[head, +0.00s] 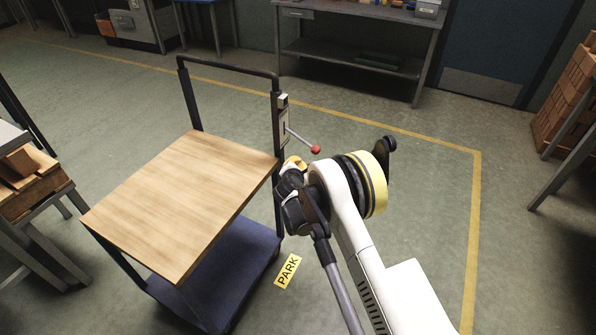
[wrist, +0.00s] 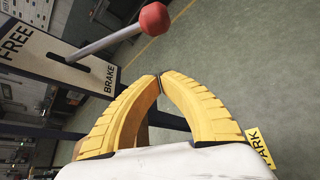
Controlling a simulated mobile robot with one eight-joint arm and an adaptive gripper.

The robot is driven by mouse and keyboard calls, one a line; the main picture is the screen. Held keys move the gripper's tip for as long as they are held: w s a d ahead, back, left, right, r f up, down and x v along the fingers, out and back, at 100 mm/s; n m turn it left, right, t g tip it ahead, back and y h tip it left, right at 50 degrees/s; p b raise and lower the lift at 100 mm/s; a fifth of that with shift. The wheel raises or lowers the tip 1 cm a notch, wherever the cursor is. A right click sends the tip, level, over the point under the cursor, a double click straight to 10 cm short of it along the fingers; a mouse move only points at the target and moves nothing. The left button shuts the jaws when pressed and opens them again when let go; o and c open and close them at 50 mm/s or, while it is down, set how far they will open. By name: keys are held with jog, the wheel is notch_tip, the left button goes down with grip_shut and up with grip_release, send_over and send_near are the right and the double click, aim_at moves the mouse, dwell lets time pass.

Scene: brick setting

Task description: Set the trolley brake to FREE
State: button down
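The trolley (head: 180,195) has a wooden top, a blue lower deck and a dark push handle. A pale brake plate (head: 284,120) is on the handle's right post. In the wrist view the plate (wrist: 30,62) reads FREE at one end and BRAKE at the other, with a dark slot between. A metal lever (wrist: 110,42) sticks out of the slot and ends in a red ball (wrist: 154,18); the ball also shows in the head view (head: 315,149). My gripper (wrist: 159,76) has its yellow fingertips together, with nothing between them. It is below the lever and apart from the ball.
A yellow PARK sign (head: 287,271) lies on the floor beside the trolley. A workbench (head: 355,50) stands at the back, a brick stack (head: 570,95) at the right, and a stand with bricks (head: 35,190) at the left.

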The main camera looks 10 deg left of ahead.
aim_at(303, 140)
jog(key=shift+w+d+r+b, duration=1.05)
jog(key=shift+w+d+r, duration=0.05)
jog(key=shift+w+d, duration=0.15)
jog(key=shift+s+d+r, duration=0.15)
jog(key=shift+d+r, duration=0.05)
jog(key=shift+r, duration=0.1)
